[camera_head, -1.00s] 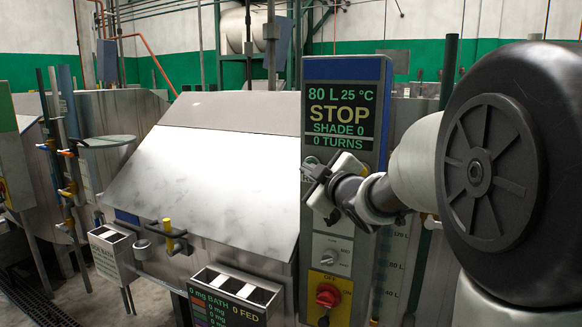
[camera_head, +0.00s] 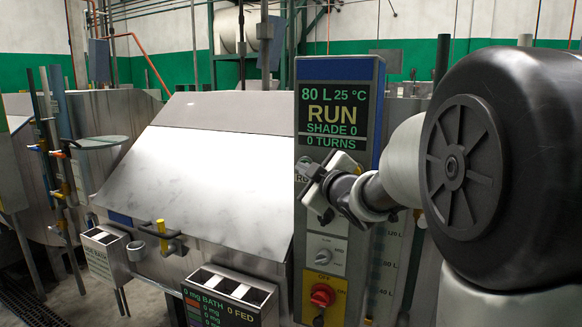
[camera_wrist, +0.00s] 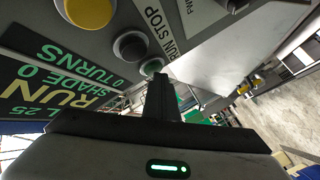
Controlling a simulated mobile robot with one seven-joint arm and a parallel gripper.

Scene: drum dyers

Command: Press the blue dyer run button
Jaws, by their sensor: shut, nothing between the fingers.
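The blue-edged dyer control panel (camera_head: 327,240) stands upright right of centre in the head view. Its display (camera_head: 332,118) reads RUN in yellow, with 80 L, 25 °C, SHADE 0 and 0 TURNS. My gripper (camera_head: 308,170) is shut and empty at the panel's button row, just below the display, and hides most of that row.
Below my gripper are a grey knob (camera_head: 324,256) and a red rotary switch (camera_head: 322,295) on a yellow plate. The dyer's sloping metal cover (camera_head: 200,165) is left of the panel. Small bins (camera_head: 105,238) and a valve (camera_head: 163,235) project from its front.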

